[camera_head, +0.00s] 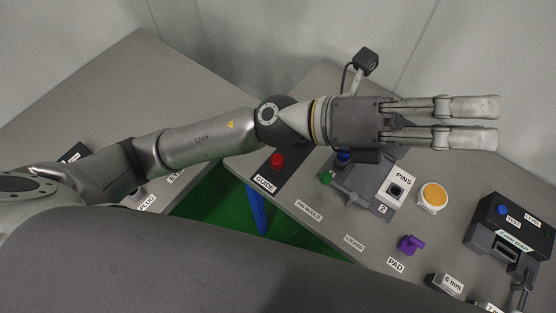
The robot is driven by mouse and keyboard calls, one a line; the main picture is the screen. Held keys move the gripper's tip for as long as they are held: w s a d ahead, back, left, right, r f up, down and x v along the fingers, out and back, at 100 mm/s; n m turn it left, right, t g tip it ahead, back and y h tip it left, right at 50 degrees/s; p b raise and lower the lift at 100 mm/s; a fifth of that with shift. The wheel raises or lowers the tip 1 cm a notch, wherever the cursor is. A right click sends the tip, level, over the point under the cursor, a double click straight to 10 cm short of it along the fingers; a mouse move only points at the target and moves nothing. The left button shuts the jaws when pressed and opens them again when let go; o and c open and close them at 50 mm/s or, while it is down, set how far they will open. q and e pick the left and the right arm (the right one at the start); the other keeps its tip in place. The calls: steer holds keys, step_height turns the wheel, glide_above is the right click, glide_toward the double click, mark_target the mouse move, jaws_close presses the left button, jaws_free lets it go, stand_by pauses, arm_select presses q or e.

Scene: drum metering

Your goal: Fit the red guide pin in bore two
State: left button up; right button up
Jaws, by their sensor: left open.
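The red guide pin (278,160) stands on a dark mat (294,167) labelled GUIDE, left of the middle of the table. A grey fixture (352,193) is to its right, with a label "2" beside a pale square block that has a dark hole, bore two (396,190). My left gripper (490,122) is open and empty, its two fingers pointing right. It is high in the view, above and to the right of the fixture, apart from the red pin. Its wrist hides part of the fixture's back. My right gripper is not in view.
A blue knob (343,157) and a green knob (326,178) are at the fixture. An orange-topped round pot (433,196), a purple piece (410,244) by the PAD label and a dark device (508,228) stand to the right. Open green floor lies between the tables.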

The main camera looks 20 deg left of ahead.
arm_select(q)
steer(key=s+d+f+m+g+y, duration=0.1)
steer(key=s+f+m+g+y, duration=0.45)
steer(key=f+m, duration=0.4)
steer(key=w+a+f+m+t+y, duration=0.1)
steer(key=a+f+y, duration=0.2)
steer(key=f+y, duration=0.15)
steer(key=w+a+f+m+y, duration=0.1)
steer(key=a+f+m+y, duration=0.15)
steer(key=f, duration=0.35)
steer(key=w+a+f+t+y, duration=0.1)
steer(key=w+a+f+y, duration=0.1)
steer(key=a, duration=0.4)
steer(key=w+a+f+t+y, duration=0.2)
steer(key=w+a+y, duration=0.2)
steer(key=w+a, duration=0.1)
steer(key=w+a+f+m+t+y, duration=0.1)
steer(key=w+a+y, duration=0.3)
steer(key=a, duration=0.4)
steer(key=shift+w+f+t, duration=0.2)
steer(key=shift+f+t, duration=0.05)
steer(key=shift+f, duration=0.55)
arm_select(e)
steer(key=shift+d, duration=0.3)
arm_select(q)
steer(key=shift+f, duration=0.1)
